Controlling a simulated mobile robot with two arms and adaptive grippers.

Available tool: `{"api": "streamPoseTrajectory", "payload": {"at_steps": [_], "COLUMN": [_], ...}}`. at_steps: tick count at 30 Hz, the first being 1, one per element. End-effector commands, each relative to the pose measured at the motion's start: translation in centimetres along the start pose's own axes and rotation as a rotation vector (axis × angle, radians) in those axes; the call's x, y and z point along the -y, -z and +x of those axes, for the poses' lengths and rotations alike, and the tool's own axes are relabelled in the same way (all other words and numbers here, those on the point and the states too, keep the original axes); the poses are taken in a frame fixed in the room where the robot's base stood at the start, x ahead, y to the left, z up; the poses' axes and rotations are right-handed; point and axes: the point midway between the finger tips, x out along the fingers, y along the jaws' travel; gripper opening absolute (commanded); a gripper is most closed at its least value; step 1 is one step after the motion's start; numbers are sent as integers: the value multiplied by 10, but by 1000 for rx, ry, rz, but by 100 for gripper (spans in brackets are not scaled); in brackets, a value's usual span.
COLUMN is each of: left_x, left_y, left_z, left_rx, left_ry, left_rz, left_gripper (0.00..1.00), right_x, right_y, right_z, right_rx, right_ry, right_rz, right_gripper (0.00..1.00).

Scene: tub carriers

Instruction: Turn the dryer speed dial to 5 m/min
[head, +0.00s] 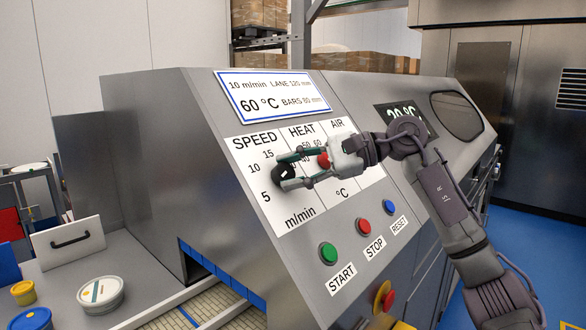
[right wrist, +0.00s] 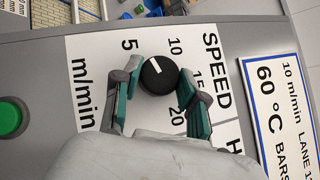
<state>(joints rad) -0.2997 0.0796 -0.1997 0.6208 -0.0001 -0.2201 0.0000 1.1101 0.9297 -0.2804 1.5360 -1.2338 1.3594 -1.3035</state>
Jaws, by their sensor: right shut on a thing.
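The black speed dial (head: 284,173) sits on the white label panel (head: 247,157) of the dryer, under the word SPEED. It also shows in the right wrist view (right wrist: 159,75), where its white pointer line points between 5 and 10. My right gripper (head: 284,170) reaches in from the right and is shut on the dial, one finger on each side. In the right wrist view the green finger pads (right wrist: 157,90) flank the dial. My left gripper is not in view.
A red knob (head: 323,160) is close beside my right fingers. Green start (head: 328,254), red stop (head: 362,226) and blue reset (head: 389,207) buttons lie below. A sign (head: 272,97) above reads 10 m/min, 60 °C. Tubs (head: 101,294) stand at lower left.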

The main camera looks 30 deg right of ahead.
Motion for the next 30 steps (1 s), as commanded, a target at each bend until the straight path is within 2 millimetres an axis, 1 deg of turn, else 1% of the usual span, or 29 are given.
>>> {"api": "streamPoseTrajectory", "payload": {"at_steps": [7, 8, 9, 12, 20, 23, 26, 30], "left_x": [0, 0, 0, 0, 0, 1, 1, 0], "left_y": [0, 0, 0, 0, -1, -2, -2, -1], "left_z": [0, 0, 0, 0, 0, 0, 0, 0], "left_rx": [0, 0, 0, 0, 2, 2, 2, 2], "left_ry": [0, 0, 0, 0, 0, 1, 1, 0], "left_rz": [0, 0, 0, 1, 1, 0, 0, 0], "left_gripper": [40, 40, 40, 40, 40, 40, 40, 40], "right_x": [0, 0, 0, 0, 0, 0, 1, 1], "right_y": [0, 0, 0, 0, 0, 0, 1, 1], "right_z": [0, 0, 0, 0, 0, -4, -17, -45], "right_rx": [-1, -1, -1, -1, -1, -2, -3, -5], "right_ry": [1, 1, 1, 1, 0, 1, 3, 4], "right_rz": [-3, -2, -2, -1, 0, 0, 1, 1], "right_gripper": [7, 47, 54, 67, 67, 67, 67, 67]}}
